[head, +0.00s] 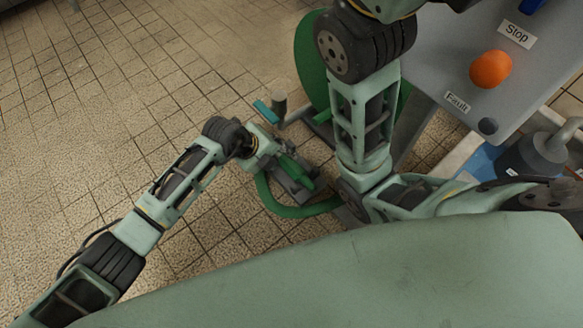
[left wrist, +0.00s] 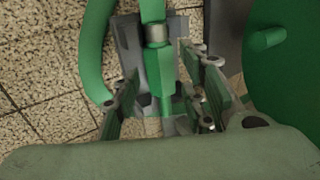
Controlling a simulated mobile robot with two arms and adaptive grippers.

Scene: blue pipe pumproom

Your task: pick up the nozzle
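The nozzle (left wrist: 158,72) is green with a grey metal collar, and a green hose runs beside it. It sits at a grey holder (left wrist: 130,45) low near the floor. In the head view the nozzle (head: 296,168) is partly covered by my left gripper (head: 284,166). In the left wrist view my left gripper (left wrist: 160,98) is open, with one finger on each side of the nozzle. A gap shows at the left finger; I cannot tell whether the right finger touches. My right arm crosses the head view, but its gripper is out of frame.
The green hose (head: 290,210) loops below the nozzle. A large green disc (head: 310,62) stands behind my right arm. The tiled floor at left is clear.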

